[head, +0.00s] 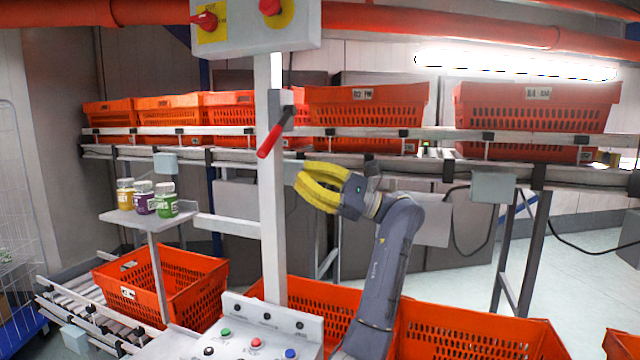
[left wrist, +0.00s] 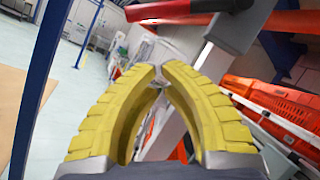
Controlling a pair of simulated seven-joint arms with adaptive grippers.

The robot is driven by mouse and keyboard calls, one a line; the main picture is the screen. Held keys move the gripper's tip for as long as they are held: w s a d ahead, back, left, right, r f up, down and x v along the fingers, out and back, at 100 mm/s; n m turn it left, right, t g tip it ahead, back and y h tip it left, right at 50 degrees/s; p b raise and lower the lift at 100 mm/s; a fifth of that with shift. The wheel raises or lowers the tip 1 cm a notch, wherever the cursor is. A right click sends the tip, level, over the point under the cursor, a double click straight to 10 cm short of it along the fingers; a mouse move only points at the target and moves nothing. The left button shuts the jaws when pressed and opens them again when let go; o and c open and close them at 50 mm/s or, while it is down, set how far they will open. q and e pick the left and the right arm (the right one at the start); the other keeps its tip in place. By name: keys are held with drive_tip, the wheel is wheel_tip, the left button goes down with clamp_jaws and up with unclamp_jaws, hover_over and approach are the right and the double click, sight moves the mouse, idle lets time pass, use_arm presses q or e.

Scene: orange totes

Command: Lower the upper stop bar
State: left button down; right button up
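The stop bar with a red handle (head: 270,140) hangs from a dark pivot on the front of the grey post (head: 272,220), slanting down and to the left. In the left wrist view, the red handle (left wrist: 165,10) crosses the top edge, beside its grey mount. My left gripper (head: 299,178) has yellow ridged fingers and is just right of the post, lower than the handle and apart from it. In the left wrist view its fingertips (left wrist: 160,75) come together with nothing visible between them. My right gripper is not in view.
A control box with red knobs (head: 255,25) tops the post. Orange totes (head: 365,108) line the rack behind. A small shelf with jars (head: 143,197) stands left, a button panel (head: 258,335) below. More totes (head: 470,335) stand low at the front.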

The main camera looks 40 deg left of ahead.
sight(276, 132)
use_arm(q)
drive_tip(key=s+a+r, duration=0.2)
drive_tip(key=s+r, duration=0.2)
drive_tip(key=shift+a+r, duration=0.15)
drive_tip(key=shift+a, duration=0.2)
drive_tip(key=shift+s, duration=0.1)
idle(0.3)
drive_tip(key=shift+s+d+r+m+t+y, duration=0.15)
drive_tip(key=shift+s+r+m+t+y, duration=0.15)
drive_tip(key=shift+m, duration=0.3)
